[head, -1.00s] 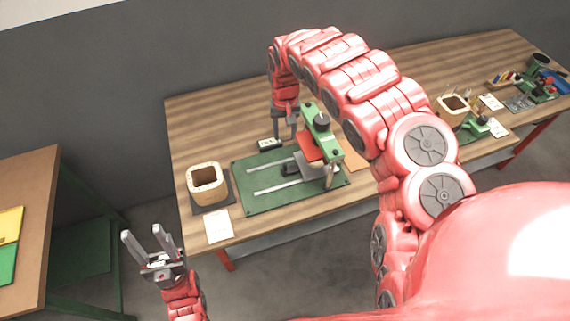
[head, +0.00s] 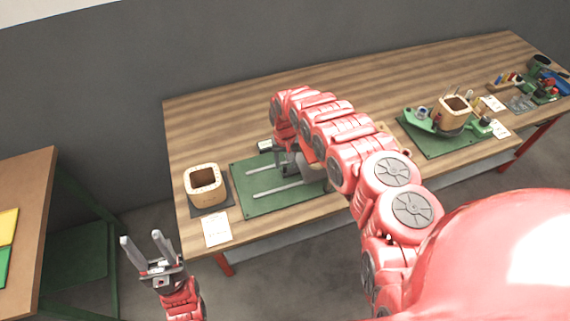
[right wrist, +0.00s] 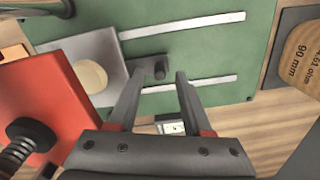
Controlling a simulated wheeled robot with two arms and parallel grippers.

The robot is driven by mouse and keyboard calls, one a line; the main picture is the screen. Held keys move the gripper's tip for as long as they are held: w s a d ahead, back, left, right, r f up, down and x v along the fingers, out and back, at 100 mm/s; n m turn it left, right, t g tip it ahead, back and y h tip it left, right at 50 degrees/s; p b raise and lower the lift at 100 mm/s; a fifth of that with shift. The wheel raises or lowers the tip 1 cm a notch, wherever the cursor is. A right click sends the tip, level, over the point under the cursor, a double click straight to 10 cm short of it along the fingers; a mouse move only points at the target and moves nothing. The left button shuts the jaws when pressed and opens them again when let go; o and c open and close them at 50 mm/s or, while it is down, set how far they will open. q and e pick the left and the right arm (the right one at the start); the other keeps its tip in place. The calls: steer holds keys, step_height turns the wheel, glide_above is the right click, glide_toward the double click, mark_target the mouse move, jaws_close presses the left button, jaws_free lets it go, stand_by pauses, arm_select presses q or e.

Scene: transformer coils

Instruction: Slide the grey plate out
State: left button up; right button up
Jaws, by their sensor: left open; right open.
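The grey plate (right wrist: 92,55) lies across the pale rails on the green base (right wrist: 190,68) in the right wrist view, with a round beige disc (right wrist: 90,76) on it. A dark grey knob (right wrist: 160,68) projects from its right edge. My right gripper (right wrist: 163,74) is open, with its fingertips on either side of the knob; I cannot tell whether they touch it. In the head view my right arm hides most of the press and the plate. My left gripper (head: 147,246) is open and empty, over the floor in front of the table.
A red block (right wrist: 45,110) and a dark threaded screw (right wrist: 25,145) stand close left of my right gripper. A wooden coil former (head: 205,186) stands left of the green base. A white card (head: 216,230) lies in front of it. Another coil station (head: 435,135) is further right.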

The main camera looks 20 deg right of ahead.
steer(key=shift+f, duration=1.3)
jaws_close()
stand_by(0.6)
